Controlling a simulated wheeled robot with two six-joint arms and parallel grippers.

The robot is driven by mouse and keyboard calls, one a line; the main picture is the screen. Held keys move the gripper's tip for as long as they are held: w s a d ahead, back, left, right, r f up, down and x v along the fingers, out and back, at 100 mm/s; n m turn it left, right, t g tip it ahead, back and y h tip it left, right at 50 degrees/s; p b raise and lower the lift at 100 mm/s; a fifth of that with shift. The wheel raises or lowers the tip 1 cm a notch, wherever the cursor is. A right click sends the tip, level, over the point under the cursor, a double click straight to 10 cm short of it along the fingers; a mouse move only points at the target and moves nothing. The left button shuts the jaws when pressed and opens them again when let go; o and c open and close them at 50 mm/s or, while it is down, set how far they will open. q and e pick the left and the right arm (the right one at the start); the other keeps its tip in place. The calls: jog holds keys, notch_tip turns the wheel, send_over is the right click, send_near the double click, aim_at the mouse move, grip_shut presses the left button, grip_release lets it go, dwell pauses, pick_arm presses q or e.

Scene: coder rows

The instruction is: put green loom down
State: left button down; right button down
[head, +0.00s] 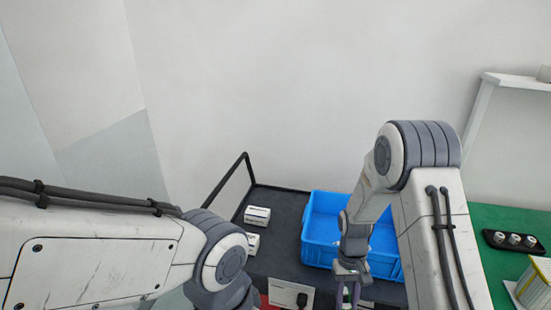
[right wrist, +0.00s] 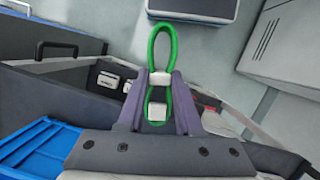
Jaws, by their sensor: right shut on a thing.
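The green loom (right wrist: 154,50) is a loop of green cable with white blocks on it. It shows in the right wrist view, where my right gripper (right wrist: 161,78) is shut on it near one white block. The loop stands out beyond the fingertips, and a second white block sits between the fingers. In the head view my right gripper (head: 347,292) points down at the near side of the blue crate; the loom cannot be made out there. My left arm comes in from the left, and its gripper is out of view.
The blue crate (head: 318,258) stands on a dark tray-like surface (head: 284,205) with a black handle rail (head: 232,178). Two small white boxes (head: 257,215) lie left of the crate. A green worktop (head: 505,218) at right carries a black holder (head: 513,241) with white cylinders.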

notch_tip(320, 180, down, 6)
jog(key=b, duration=0.4)
jog(key=shift+r+b, duration=0.15)
jog(key=shift+b, duration=0.15)
